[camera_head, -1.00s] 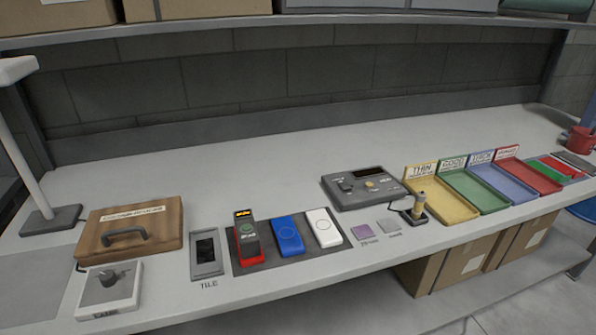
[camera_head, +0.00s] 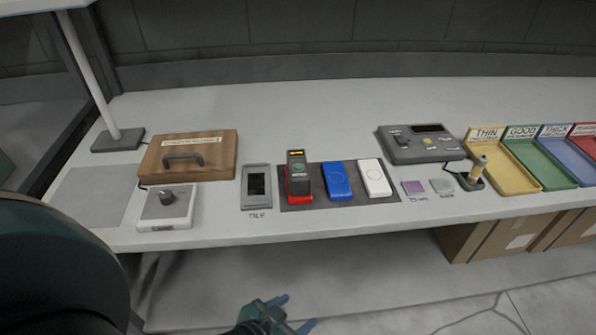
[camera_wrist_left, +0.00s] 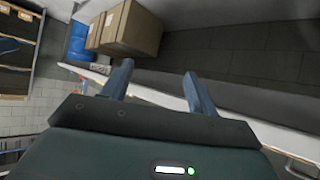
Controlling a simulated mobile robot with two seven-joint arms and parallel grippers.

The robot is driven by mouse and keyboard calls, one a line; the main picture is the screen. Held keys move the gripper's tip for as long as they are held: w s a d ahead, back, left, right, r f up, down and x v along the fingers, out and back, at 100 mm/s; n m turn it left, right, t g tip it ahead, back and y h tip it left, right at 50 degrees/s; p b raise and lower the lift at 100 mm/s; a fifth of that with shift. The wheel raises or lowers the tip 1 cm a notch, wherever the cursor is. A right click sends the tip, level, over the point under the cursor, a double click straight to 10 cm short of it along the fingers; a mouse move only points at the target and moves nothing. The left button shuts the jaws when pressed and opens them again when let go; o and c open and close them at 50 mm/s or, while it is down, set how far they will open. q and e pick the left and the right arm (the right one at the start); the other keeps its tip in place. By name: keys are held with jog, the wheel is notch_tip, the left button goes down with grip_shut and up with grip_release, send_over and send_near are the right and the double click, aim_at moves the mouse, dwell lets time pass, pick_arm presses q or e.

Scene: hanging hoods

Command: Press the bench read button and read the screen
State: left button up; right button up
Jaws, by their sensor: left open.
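A grey bench unit (camera_head: 416,152) sits toward the back right of the bench. It has a dark screen (camera_head: 428,128) with no reading I can make out, a switch at the left and a small yellowish button (camera_head: 429,141). Its lettering is too small to read. My left gripper (camera_head: 297,311) is open and empty, low in the head view, in front of and below the bench edge, well apart from the unit. Its two blue fingers also show spread in the left wrist view (camera_wrist_left: 156,73). My right gripper is not in view.
On the bench stand a wooden case (camera_head: 190,158), a knob box (camera_head: 168,207), a red-and-black handheld meter (camera_head: 298,177), blue (camera_head: 338,181) and white (camera_head: 374,178) blocks, a probe holder (camera_head: 476,174) and coloured trays (camera_head: 510,177). Cardboard boxes (camera_head: 478,238) stand below. The bench's rear is clear.

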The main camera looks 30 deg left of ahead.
pick_arm(q)
grip_shut()
dwell(0.4)
dwell(1.0)
